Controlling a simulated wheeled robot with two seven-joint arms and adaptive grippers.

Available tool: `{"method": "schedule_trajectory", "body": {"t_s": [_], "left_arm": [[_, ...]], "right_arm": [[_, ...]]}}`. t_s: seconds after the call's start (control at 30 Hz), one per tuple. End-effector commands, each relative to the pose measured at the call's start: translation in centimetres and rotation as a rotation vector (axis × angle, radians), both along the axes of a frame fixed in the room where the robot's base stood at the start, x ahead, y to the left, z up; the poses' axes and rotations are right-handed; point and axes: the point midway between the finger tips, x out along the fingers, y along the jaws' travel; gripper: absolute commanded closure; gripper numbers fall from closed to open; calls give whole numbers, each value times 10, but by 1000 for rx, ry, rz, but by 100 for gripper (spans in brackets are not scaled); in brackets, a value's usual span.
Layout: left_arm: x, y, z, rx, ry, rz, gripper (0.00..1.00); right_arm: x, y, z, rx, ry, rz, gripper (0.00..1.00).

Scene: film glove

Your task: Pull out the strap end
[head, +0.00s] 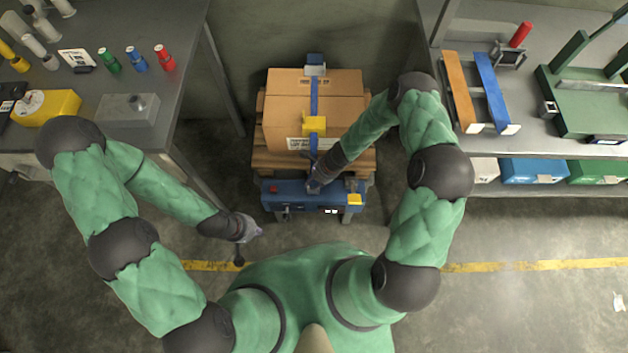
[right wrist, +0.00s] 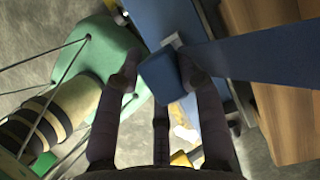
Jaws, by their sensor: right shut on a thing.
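A blue strap (head: 314,95) runs down the middle of a cardboard box (head: 345,95) and passes under a yellow piece (head: 314,125). My right gripper (head: 314,186) is at the strap's lower part, above a blue unit (head: 285,197) in front of the box. In the right wrist view its fingers (right wrist: 160,78) are shut on a blue block-like strap end (right wrist: 166,82). A wide blue band (right wrist: 265,58) stretches right from there. My left gripper (head: 256,231) hangs over the floor, left of the unit and apart from it; its fingers are too small to judge.
The box stands on a wooden pallet (head: 262,160). A workbench (head: 180,95) with bottles and a yellow case (head: 52,105) is at left. A shelf (head: 540,147) with orange and blue bars is at right.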

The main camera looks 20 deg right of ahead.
Motion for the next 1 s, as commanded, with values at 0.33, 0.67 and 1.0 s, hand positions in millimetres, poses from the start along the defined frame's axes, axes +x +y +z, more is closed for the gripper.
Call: {"method": "schedule_trajectory", "body": {"t_s": [0.33, 0.67, 1.0], "left_arm": [[0, 0, 1, 0, 0, 0, 100], [0, 0, 18, 0, 0, 0, 100], [0, 0, 28, 0, 0, 0, 100]], "right_arm": [[0, 0, 2, 0, 0, 0, 95], [0, 0, 20, 0, 0, 0, 95], [0, 0, 32, 0, 0, 0, 95]]}}
